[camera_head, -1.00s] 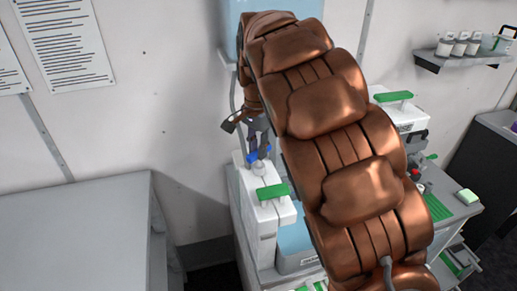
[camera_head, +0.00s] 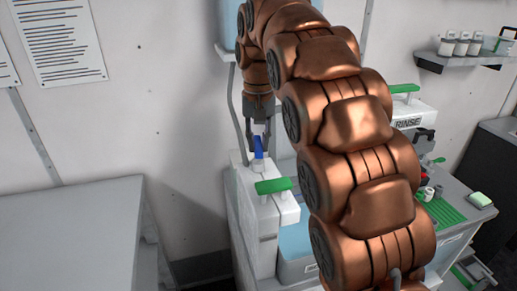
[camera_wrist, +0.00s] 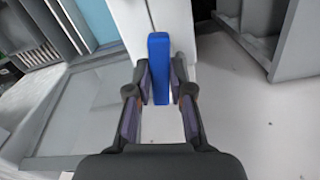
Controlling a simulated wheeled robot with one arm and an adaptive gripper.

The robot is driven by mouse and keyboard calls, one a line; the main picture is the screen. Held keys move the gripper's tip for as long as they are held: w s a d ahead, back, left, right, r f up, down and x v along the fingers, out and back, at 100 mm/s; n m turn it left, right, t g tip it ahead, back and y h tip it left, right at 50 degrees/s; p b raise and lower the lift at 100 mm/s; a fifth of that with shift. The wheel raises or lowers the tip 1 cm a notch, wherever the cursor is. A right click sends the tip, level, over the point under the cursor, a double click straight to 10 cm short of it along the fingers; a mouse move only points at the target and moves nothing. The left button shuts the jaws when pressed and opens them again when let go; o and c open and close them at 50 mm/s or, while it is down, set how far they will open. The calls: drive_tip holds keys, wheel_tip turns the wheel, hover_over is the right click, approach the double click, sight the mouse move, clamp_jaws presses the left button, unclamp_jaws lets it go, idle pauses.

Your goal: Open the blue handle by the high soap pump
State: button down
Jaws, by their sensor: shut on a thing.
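The blue handle (camera_head: 258,146) is on top of the white pump housing (camera_head: 241,183), at its back end by the wall. It stands roughly upright, leaning a little. My gripper (camera_head: 259,153) comes down from above with a finger on either side of the handle. In the wrist view the blue handle (camera_wrist: 160,55) runs lengthwise between the two fingertips of my gripper (camera_wrist: 161,78), which are shut on it. A narrow gap seems to show beside the fingers there, and the exact contact is hard to make out.
A green handle (camera_head: 273,185) sits on the same housing, just in front. My arm hides much of the unit to the right. A white unit marked RINSE (camera_head: 412,116) stands behind it. A grey table (camera_head: 70,230) is at left, its top bare.

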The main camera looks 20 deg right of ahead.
drive_tip(key=shift+n+b, duration=0.55)
drive_tip(key=shift+n, duration=0.55)
drive_tip(key=c, duration=1)
unclamp_jaws()
drive_tip(key=shift+c, duration=0.2)
